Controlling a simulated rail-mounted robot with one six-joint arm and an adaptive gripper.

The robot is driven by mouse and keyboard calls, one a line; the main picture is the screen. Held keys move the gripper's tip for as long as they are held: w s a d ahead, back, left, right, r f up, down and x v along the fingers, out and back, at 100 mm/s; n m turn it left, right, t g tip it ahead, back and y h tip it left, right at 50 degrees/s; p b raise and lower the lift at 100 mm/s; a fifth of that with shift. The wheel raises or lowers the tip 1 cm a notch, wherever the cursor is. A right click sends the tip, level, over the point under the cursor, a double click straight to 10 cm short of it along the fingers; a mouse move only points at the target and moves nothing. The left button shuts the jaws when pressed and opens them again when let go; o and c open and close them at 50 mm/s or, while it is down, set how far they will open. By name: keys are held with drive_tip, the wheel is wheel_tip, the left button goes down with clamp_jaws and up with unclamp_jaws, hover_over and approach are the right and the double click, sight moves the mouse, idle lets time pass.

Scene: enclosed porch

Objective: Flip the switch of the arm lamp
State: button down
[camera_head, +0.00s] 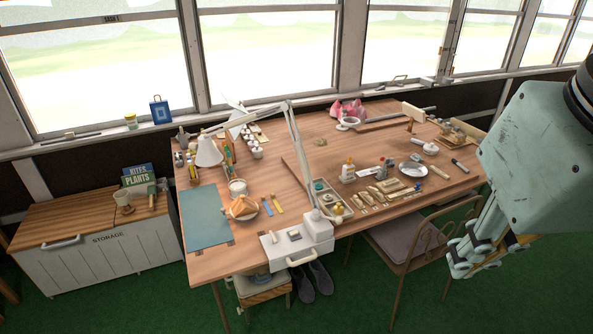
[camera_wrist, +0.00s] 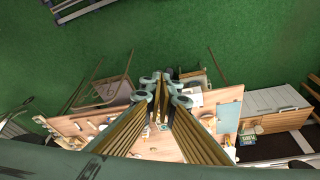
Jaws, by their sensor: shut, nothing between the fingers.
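The white arm lamp (camera_head: 297,150) stands at the front edge of the wooden desk, its jointed arm rising and then reaching left to a cone shade (camera_head: 208,152). Its base (camera_head: 317,226) is by a white box-like part (camera_head: 285,246) with a handle. A small dark detail shows on that part, but I cannot tell whether it is the switch. My gripper (camera_head: 470,258) hangs at the right, in front of the desk and well apart from the lamp. In the wrist view, my gripper (camera_wrist: 161,80) is shut and empty, over the floor and desk edge.
The desk (camera_head: 290,182) carries a blue-green mat (camera_head: 207,218), a divided tray (camera_head: 331,203), a glue bottle (camera_head: 348,170) and several small items. A chair (camera_head: 400,240) stands in front, right of the lamp. A storage chest (camera_head: 100,262) is at the left. Green floor is open in front.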

drive_tip(key=w+a+n+g, duration=0.1)
drive_tip(key=w+a, duration=0.2)
drive_tip(key=w, duration=1.3)
drive_tip(key=n+g+h+b, duration=0.2)
drive_tip(key=n, duration=0.2)
hover_over(296, 231)
drive_tip(key=s+a, duration=0.1)
drive_tip(key=a, duration=0.2)
wheel_tip(296, 231, down, 33)
drive_tip(key=shift+s+a+r, duration=0.2)
drive_tip(key=shift+f, duration=0.1)
drive_tip(key=shift+w+d+f+b, duration=0.2)
drive_tip(key=shift+d+f+b, duration=0.3)
drive_tip(key=shift+f, duration=1.75)
drive_tip(key=shift+w+d+f+b, duration=0.2)
drive_tip(key=shift+d+f+b, duration=0.25)
drive_tip(key=shift+f, duration=1.8)
drive_tip(key=shift+w+d+f+b, duration=0.2)
drive_tip(key=shift+d+f+b, duration=0.3)
drive_tip(key=shift+f, duration=1.75)
drive_tip(key=shift+a, duration=0.1)
